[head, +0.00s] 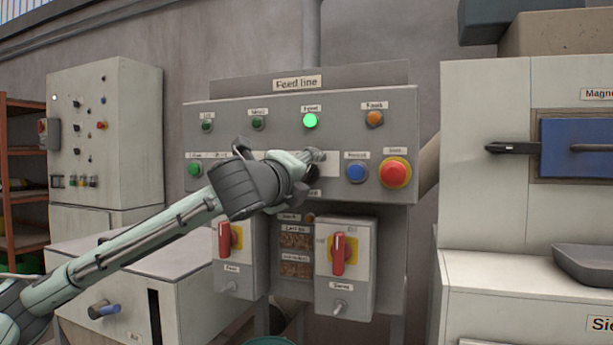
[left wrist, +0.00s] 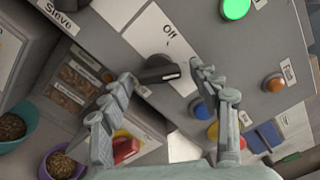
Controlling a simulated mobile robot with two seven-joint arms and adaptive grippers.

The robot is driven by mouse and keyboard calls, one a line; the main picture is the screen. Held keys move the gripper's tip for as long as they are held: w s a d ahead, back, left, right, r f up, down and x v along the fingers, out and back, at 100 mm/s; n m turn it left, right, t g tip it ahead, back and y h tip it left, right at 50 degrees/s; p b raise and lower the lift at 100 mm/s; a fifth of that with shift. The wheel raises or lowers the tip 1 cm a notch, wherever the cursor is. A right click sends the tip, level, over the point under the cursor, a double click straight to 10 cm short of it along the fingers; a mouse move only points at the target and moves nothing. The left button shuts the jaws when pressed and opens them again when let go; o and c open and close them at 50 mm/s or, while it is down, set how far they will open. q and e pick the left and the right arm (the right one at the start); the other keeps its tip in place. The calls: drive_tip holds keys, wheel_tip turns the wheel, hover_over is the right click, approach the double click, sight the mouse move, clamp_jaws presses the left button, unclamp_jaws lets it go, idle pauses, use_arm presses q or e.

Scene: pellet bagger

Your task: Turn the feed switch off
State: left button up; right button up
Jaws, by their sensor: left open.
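The feed switch (left wrist: 158,71) is a black rotary knob on the grey Feed line panel (head: 235,120). In the left wrist view its white-marked end points right, not toward the printed word "Off" above it. In the head view the knob is mostly hidden by my left gripper (head: 312,163). In the wrist view that gripper (left wrist: 163,74) is open, with one finger on each side of the knob; I cannot tell whether they touch it. A green lamp (head: 310,121) labelled Feed is lit; it also shows in the wrist view (left wrist: 235,8). My right gripper is not in view.
A blue button (head: 356,172) and a large red button on a yellow ring (head: 394,172) sit right of the switch. An orange lamp (head: 374,118) is above them. Two boxes with red handles (head: 338,254) (head: 224,238) stick out below the panel.

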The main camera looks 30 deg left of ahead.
use_arm(q)
drive_tip(key=c, duration=1.2)
drive_tip(key=shift+o, duration=0.2)
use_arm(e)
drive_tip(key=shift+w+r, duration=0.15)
